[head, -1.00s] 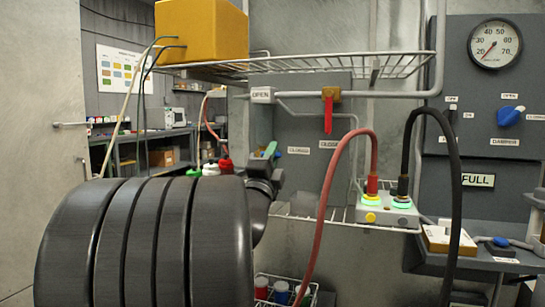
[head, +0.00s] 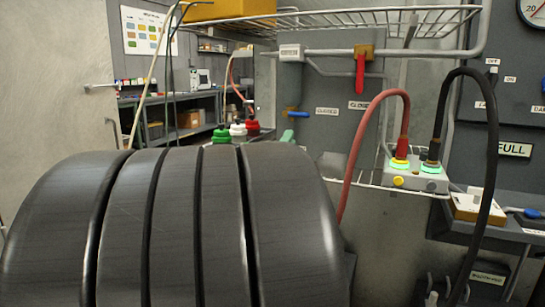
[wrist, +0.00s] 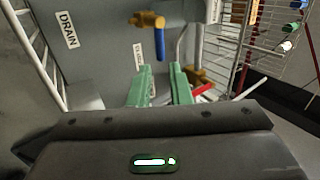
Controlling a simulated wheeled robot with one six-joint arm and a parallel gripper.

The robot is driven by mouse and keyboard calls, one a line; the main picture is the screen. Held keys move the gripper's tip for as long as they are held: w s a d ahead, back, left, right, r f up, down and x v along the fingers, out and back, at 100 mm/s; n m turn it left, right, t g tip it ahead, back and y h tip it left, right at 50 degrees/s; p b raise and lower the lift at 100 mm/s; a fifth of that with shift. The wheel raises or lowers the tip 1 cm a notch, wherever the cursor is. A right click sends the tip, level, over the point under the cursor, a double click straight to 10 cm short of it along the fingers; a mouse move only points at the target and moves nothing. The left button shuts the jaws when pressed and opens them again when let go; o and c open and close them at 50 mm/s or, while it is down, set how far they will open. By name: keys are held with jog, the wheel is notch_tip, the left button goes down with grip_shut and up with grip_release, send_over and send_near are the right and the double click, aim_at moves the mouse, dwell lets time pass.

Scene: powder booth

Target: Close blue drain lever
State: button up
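The blue drain lever (head: 298,114) sits on a brass valve in the head view. It points right, toward a CLOSED label. In the wrist view the blue lever (wrist: 160,43) hangs from its brass body, right of the DRAIN label (wrist: 67,30). My gripper (wrist: 163,75) has two green fingers with a gap between them and nothing held. The lever's free end is just beyond the fingertips and looks apart from them. In the head view only a bit of green finger (head: 287,136) shows below the lever; my arm hides the rest.
A red lever (head: 360,73) on a brass valve hangs down to the right. A wire shelf (head: 390,22) is above. A red hose (head: 358,135) and a black hose (head: 490,150) rise from a grey connector box (head: 415,176). Several coloured caps (head: 238,131) stand behind my arm.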

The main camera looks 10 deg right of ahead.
aim_at(299, 116)
jog(key=v, duration=0.3)
jog(key=shift+s+a+f, duration=0.1)
jog(key=shift+s+f, duration=0.1)
jog(key=x, duration=1.4)
jog(key=shift+s+a+f, duration=0.1)
jog(key=shift+f, duration=0.05)
